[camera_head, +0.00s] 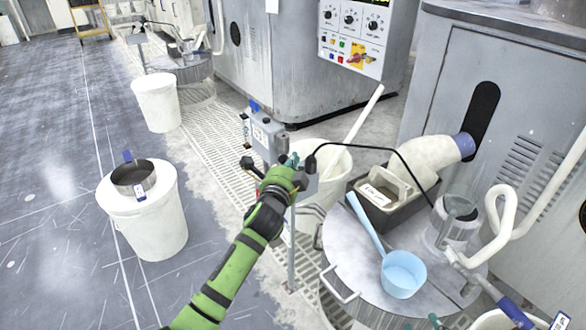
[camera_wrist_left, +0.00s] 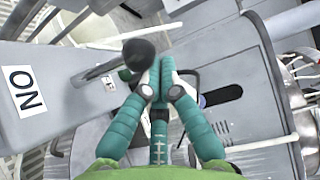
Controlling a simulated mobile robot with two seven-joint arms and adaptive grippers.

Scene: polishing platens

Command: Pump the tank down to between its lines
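My left gripper (camera_head: 292,165) is at a grey switch box (camera_head: 265,138) on a post. In the left wrist view, its teal fingers (camera_wrist_left: 158,88) are drawn together beside a black ball knob (camera_wrist_left: 138,52) on a lever; nothing shows clearly between them.
On the drum lid lie a light-blue ladle (camera_head: 403,272) and a grey caddy (camera_head: 392,208). A white bucket (camera_head: 318,205) stands behind. Another white bin (camera_head: 155,225) carries a steel pot (camera_head: 133,178). Grey machines line the right. The floor at left is open.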

